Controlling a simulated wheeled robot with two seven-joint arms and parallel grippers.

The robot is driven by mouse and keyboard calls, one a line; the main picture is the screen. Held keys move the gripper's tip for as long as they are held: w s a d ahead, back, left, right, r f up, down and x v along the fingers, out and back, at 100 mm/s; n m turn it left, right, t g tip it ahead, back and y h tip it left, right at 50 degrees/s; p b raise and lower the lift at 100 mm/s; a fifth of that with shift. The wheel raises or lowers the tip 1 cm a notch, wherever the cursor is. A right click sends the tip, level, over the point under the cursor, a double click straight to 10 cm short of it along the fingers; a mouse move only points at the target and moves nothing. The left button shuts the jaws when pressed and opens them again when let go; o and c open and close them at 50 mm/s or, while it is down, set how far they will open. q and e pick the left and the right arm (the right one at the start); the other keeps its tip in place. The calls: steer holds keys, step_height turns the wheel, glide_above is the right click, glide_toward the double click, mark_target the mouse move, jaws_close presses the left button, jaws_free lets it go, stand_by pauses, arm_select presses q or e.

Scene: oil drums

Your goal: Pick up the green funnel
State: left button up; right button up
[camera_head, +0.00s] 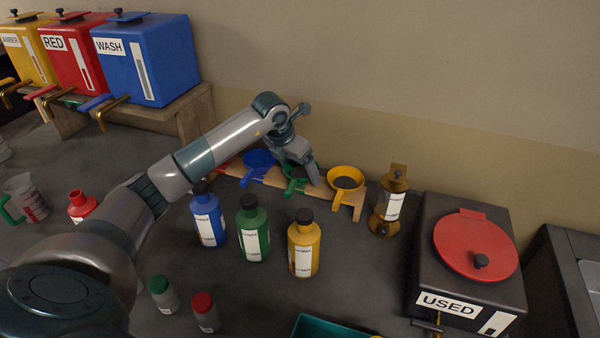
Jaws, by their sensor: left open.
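The green funnel (291,184) sits in the wooden rack (328,197), between a blue funnel (258,161) and a yellow funnel (346,178). My left gripper (305,178) reaches over the rack from the left and points down at the green funnel. It is open and hides much of the funnel. I cannot tell whether the fingers touch it. My right gripper does not show.
Blue (208,218), green (252,230) and yellow (303,246) bottles stand in front of the rack. An amber lantern-like container (389,204) and a black USED tank (440,220) stand to the right. A teal tray (325,327) lies at the front edge.

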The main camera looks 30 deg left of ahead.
arm_select(q)
steer(key=shift+w+f, duration=0.15)
steer(key=shift+f, duration=0.15)
steer(key=c, duration=0.8)
steer(key=shift+r, duration=0.15)
